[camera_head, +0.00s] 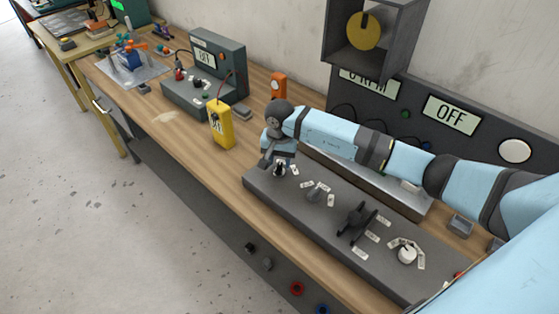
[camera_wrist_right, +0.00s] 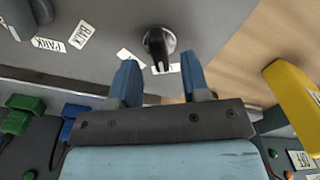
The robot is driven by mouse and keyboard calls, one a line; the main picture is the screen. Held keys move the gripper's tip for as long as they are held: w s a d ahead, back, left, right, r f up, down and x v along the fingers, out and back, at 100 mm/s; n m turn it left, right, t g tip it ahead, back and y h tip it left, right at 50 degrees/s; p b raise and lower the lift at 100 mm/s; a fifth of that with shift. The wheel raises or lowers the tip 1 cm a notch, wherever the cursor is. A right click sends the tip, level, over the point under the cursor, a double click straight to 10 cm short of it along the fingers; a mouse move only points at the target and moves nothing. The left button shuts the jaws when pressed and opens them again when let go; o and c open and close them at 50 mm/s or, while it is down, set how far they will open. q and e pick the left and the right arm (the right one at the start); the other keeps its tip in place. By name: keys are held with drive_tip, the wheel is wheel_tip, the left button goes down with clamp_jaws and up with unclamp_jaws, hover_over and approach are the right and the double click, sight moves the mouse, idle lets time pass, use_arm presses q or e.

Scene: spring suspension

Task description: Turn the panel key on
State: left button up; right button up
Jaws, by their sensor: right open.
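The grey control panel (camera_head: 290,205) lies along the bench's front edge. At its left end sits the panel key (camera_head: 280,169), dark and mostly hidden under my right gripper (camera_head: 281,160). In the right wrist view the key (camera_wrist_right: 157,45) stands in a round metal lock with small white labels beside it. My right gripper (camera_wrist_right: 161,78) is open. Its two blue fingertips point at the lock, one on each side of the key's near end, with gaps to both. The display (camera_head: 451,112) at the back reads OFF. My left gripper is not in view.
Right of the key are a small selector (camera_head: 315,192), a black handle (camera_head: 355,222) and a white knob (camera_head: 407,254). A yellow meter (camera_head: 221,124) and a grey instrument (camera_head: 205,78) stand to the left. A wall box (camera_head: 385,64) hangs behind my right arm.

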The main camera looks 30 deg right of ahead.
drive_tip(key=shift+f, duration=0.85)
drive_tip(key=shift+c, duration=0.4)
clamp_jaws()
